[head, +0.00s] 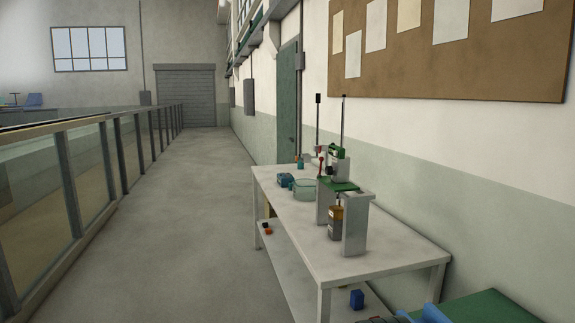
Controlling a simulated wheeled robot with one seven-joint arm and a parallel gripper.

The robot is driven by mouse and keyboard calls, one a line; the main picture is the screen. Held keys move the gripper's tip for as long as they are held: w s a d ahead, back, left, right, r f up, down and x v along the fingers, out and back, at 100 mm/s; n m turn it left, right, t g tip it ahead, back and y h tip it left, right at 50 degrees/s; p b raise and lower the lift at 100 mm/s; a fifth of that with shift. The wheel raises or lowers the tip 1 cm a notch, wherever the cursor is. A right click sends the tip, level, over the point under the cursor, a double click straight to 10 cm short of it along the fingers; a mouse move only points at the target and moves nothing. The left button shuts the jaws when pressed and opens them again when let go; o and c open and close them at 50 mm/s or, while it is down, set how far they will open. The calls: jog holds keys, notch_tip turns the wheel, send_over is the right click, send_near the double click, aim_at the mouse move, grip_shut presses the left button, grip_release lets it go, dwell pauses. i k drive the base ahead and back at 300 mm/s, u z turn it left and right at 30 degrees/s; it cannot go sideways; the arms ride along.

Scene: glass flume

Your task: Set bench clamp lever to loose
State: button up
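A white bench (392,256) stands along the right wall. A grey and green fixture (338,185) stands on it. A small lever with a red end (321,166) shows at the fixture's left side, and two tall dark-tipped rods (343,122) rise behind it. At this distance I cannot tell which part is the bench clamp lever or how it is set. A blue object (428,314), cut off by the bottom edge, lies near a green surface (488,308); I cannot tell what it is. My gripper is not in view.
A clear container (303,189) and a teal box (285,180) sit on the bench's far part. A blue block (357,299) is on the lower shelf. A glass-panelled railing (88,185) runs along the left. The grey floor (190,215) between is clear.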

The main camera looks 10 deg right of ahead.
aim_at(321, 159)
jog(key=u, duration=0.75)
jog(key=i, duration=1.7)
jog(key=z, duration=0.75)
jog(key=i, duration=0.3)
jog(key=z, duration=0.4)
